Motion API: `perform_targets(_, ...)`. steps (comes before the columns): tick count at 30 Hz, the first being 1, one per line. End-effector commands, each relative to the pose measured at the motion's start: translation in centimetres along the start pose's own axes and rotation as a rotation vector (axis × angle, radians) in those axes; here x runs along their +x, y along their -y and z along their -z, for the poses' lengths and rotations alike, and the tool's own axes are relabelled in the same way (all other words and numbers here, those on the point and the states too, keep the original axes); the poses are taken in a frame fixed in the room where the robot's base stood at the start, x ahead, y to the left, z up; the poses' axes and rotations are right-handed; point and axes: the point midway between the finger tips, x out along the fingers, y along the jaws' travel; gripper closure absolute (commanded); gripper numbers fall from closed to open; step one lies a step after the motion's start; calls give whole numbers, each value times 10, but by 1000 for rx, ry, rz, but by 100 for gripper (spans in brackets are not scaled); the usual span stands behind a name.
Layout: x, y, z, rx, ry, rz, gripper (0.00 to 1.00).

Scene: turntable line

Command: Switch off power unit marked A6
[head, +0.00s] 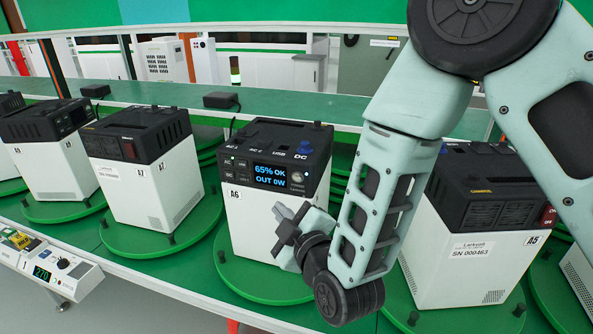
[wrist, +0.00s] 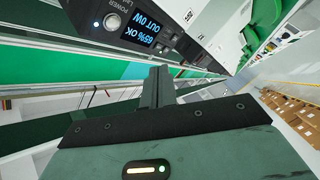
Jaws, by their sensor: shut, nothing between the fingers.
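The power unit marked A6 (head: 248,217) has a white body and a black top and stands on a green turntable, its front facing me. Its lit display (head: 275,175) reads "65% OK OUT 0W". A round silver power button (head: 297,174) sits right of the display; the button also shows in the wrist view (wrist: 112,20), with a small bluish light beside it. My gripper (head: 284,226) is shut and empty, in front of the unit's white lower front, below the button. In the wrist view my closed fingers (wrist: 159,75) point toward the unit, apart from the button.
Unit A7 (head: 153,190) stands to the left and unit A5 (head: 470,250), with a red switch (head: 547,217), to the right. My arm covers the gap between A6 and A5. A small control box (head: 50,268) with a readout is at the lower left.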

Motion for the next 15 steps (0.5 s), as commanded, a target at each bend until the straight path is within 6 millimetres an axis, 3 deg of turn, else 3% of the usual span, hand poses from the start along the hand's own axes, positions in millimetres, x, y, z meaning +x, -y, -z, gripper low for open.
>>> perform_targets(8, 2, -1, -1, 2, 2, 1, 100)
perform_targets(15, 17, -15, -12, 2, 4, -1, 100)
